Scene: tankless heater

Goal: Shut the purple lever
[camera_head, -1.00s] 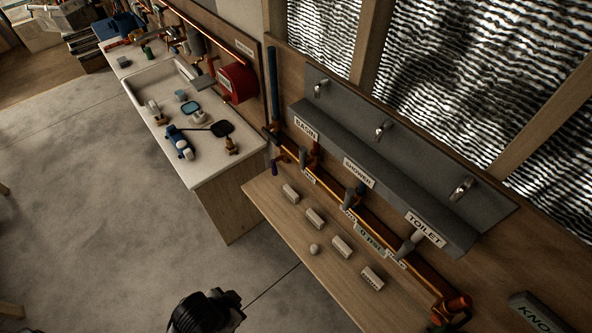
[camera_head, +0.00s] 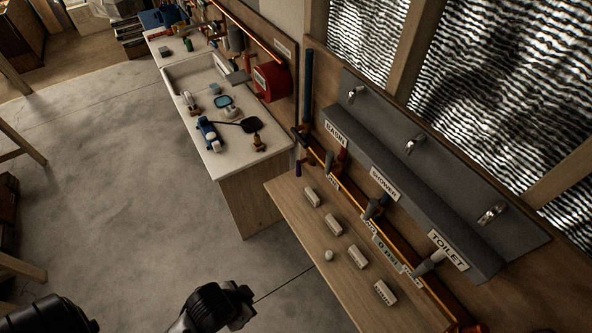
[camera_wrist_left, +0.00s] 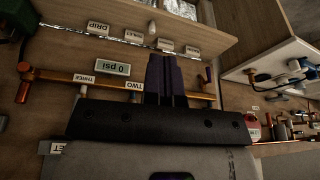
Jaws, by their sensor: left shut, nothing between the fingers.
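The purple lever (camera_head: 298,168) is a small dark handle at the far end of the copper pipe (camera_head: 340,190), by the bench's left corner in the head view. It sticks out across the pipe, toward the room. In the left wrist view, which is upside down, a small dark handle (camera_wrist_left: 209,75) at the right end of the pipe appears to be this lever. My left gripper (camera_wrist_left: 167,58) is shut and empty there, its fingers left of that handle and apart from it in the picture. No right gripper shows.
Pale label blocks (camera_head: 333,223) and a small round knob (camera_head: 329,255) are on the bench (camera_head: 290,205). A grey shelf (camera_head: 400,175) with several taps overhangs the pipe. A white sink counter (camera_head: 245,165) stands to the left, with open floor in front.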

